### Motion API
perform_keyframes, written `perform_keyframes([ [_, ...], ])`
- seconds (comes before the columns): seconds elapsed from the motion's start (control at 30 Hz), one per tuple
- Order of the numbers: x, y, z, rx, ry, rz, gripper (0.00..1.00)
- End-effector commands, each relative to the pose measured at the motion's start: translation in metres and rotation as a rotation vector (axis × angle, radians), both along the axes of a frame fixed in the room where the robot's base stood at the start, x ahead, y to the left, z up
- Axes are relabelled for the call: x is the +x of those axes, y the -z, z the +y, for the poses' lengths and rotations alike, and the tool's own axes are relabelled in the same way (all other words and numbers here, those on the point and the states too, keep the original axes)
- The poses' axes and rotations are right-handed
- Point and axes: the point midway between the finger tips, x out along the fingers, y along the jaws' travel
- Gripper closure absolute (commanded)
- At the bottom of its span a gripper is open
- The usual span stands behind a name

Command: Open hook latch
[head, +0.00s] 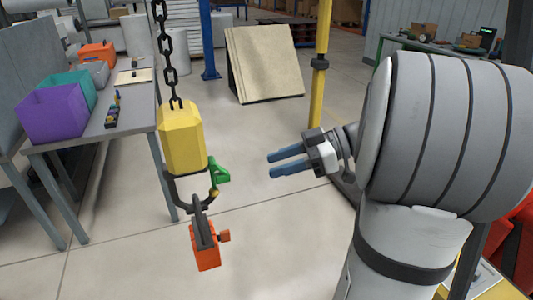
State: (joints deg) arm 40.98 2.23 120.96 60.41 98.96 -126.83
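A yellow hoist block (181,138) hangs from a dark chain (168,58) left of the middle of the head view. A dark hook (177,190) is under it, with a green latch piece (218,171) on its right side. A grey and orange load (205,240) hangs at the hook; the exact contact is too small to tell. My gripper (270,165) is to the right of the latch, at about its height in the picture and apart from it. Its two blue fingers point left, with a gap between them and nothing held.
A grey table (135,130) at left bears a purple bin (55,112), a teal bin (72,84) and small items. A yellow post (319,75) stands behind my gripper. A beige panel (263,62) leans farther back. Open floor lies around the hanging hook.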

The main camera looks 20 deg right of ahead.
Motion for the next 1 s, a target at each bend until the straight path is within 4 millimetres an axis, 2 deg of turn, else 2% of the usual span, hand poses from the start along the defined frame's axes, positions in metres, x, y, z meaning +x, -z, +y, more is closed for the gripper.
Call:
perform_keyframes([
  [0.1,0.003,-0.003,-0.005,0.016,0.0,-0.052,0.6],
  [0.27,0.006,-0.001,0.005,0.017,-0.003,-0.058,0.6],
  [0.77,0.022,0.016,0.06,0.016,-0.002,-0.052,0.6],
  [0.83,0.024,0.026,0.067,0.012,-0.003,-0.057,0.6],
  [1.0,0.029,0.031,0.083,0.013,-0.002,-0.057,0.6],
])
